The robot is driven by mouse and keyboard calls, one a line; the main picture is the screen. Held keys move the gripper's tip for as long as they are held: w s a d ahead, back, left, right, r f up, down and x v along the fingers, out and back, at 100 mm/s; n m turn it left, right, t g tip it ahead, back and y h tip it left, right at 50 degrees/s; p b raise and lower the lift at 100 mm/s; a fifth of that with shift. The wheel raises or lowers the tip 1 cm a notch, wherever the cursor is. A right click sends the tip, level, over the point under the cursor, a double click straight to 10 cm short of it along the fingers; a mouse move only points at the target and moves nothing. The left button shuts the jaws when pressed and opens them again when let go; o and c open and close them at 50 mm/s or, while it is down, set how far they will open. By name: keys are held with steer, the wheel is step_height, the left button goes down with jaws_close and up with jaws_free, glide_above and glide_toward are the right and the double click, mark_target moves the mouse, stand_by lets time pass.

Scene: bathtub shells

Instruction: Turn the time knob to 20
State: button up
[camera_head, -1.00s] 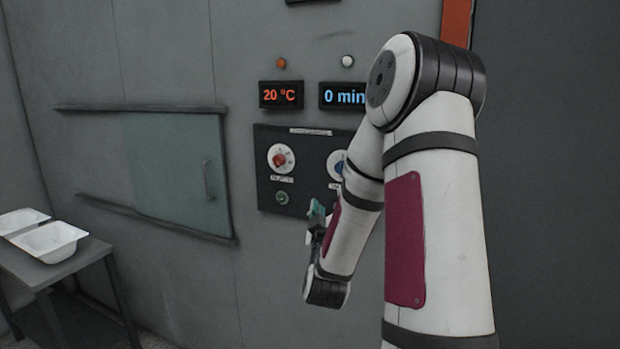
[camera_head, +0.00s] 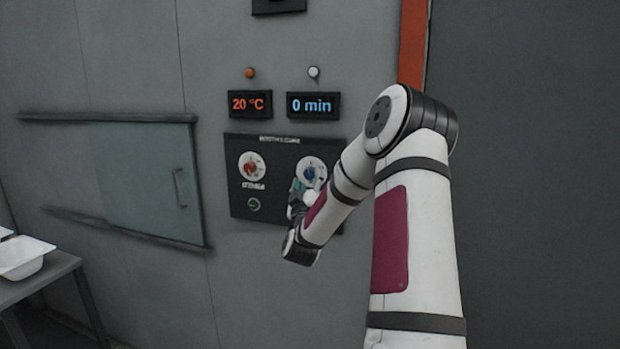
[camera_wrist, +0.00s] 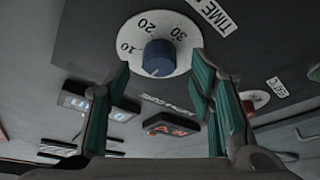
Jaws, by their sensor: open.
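The time knob (camera_head: 309,173) is blue on a white round dial, at the right of the dark control panel. In the wrist view the blue knob (camera_wrist: 159,57) sits on its dial marked 10, 20 and 30, beside a TIME label (camera_wrist: 213,14). My gripper (camera_head: 297,188) is just below the dial in the head view. In the wrist view my gripper (camera_wrist: 160,75) is open, its teal fingers apart on either side of the knob's lower part. I cannot tell whether they touch it. The time display (camera_head: 313,105) reads 0 min.
A red knob (camera_head: 251,167) is left of the time knob, with a green button (camera_head: 254,204) below it. The temperature display (camera_head: 249,104) reads 20 °C. A sliding glass door (camera_head: 150,180) and a white tub (camera_head: 24,257) on a table are at left.

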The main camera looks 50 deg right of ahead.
steer(key=shift+x, duration=0.8)
steer(key=shift+c, duration=0.5)
steer(key=c, duration=1.1)
steer(key=shift+o, duration=0.2)
